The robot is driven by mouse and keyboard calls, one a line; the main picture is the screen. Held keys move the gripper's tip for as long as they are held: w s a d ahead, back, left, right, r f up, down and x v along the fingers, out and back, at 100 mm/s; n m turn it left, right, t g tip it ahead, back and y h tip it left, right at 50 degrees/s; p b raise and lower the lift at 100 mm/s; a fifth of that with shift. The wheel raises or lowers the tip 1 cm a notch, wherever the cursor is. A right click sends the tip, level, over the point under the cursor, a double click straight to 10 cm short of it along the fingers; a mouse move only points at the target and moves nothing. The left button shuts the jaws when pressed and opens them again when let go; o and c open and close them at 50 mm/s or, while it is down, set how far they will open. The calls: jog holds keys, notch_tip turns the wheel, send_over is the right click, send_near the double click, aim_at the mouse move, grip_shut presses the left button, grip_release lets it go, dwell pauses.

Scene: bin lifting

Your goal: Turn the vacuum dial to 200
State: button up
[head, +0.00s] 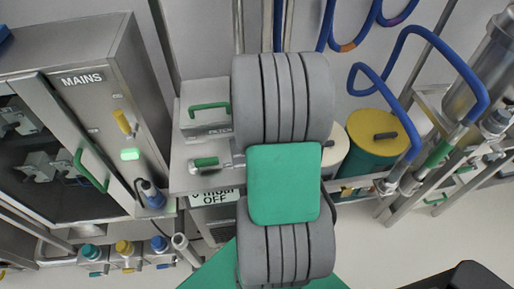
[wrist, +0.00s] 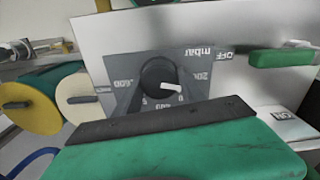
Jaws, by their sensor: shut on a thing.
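The vacuum dial (wrist: 156,76) is a round black knob with a white pointer on a dark grey scale plate, seen in the wrist view. The pointer aims toward the lower right of that picture. Inverted "mbar" lettering and small numbers surround the knob; the numbers are hard to read. My gripper (wrist: 158,90) is shut on the dial; its fingers are dim and hard to separate from the grey plate. In the head view my arm hides the dial and the fingertips.
A steel cabinet marked MAINS (head: 82,80) stands at the left. A box with a green handle (head: 208,107) sits beside my arm. A yellow-and-green drum (head: 372,150) and blue hoses (head: 455,62) are at the right. In the wrist view, a green handle (wrist: 282,58) is right of the dial.

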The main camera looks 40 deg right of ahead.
jog(key=shift+w+n, duration=0.1)
jog(key=shift+n, duration=0.6)
jog(key=o, duration=1.4)
notch_tip(320, 180, up, 8)
jog(key=shift+f+b, duration=0.1)
jog(key=shift+b, duration=0.4)
